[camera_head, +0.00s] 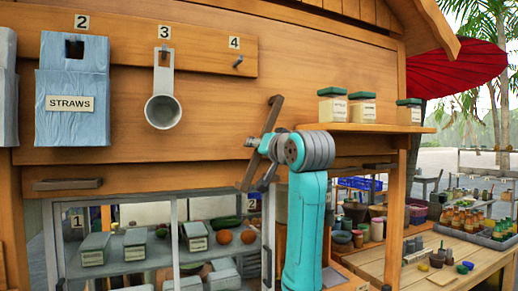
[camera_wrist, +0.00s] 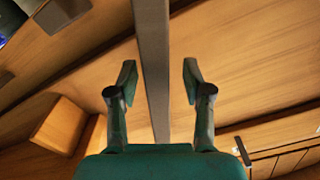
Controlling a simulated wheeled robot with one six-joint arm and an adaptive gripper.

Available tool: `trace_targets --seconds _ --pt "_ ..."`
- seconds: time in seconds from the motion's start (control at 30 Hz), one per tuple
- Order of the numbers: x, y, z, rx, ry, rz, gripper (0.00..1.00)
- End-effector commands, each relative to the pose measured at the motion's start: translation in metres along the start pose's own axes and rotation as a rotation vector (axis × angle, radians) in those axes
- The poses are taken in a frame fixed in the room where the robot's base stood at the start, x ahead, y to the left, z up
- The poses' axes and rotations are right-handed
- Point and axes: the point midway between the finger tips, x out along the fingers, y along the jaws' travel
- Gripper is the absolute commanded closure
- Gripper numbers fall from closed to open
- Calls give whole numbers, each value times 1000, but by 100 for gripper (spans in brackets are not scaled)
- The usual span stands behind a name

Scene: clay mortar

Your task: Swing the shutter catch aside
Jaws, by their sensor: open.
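The shutter catch (camera_head: 274,113) is a long dark bar on the wooden shutter front, tilted with its upper end to the right. In the wrist view the catch (camera_wrist: 152,60) runs top to bottom between the two fingers. My gripper (camera_head: 258,148) is at the middle of the bar in the head view and hides part of it. In the wrist view my gripper (camera_wrist: 160,82) is open, one finger on each side of the bar, with visible gaps. The bar's pivot is not clear to see.
A wooden shelf (camera_head: 360,127) with several green-lidded jars (camera_head: 333,105) stands close right of my arm. A blue straws holder (camera_head: 73,90) and a grey scoop (camera_head: 163,108) hang at left. A dark handle (camera_head: 67,184) is low on the shutter, above a glass case.

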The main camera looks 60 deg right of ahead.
Motion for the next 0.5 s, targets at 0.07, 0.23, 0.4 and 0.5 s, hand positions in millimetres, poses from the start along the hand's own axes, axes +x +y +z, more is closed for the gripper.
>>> trace_targets --seconds 0.07,0.23,0.4,0.5 --pt "-9 0 -1 -1 2 0 50" --pt "-40 0 -1 -1 5 -1 50" --pt "-74 0 -1 -1 4 0 50" --pt "-90 0 0 -1 4 -2 50"
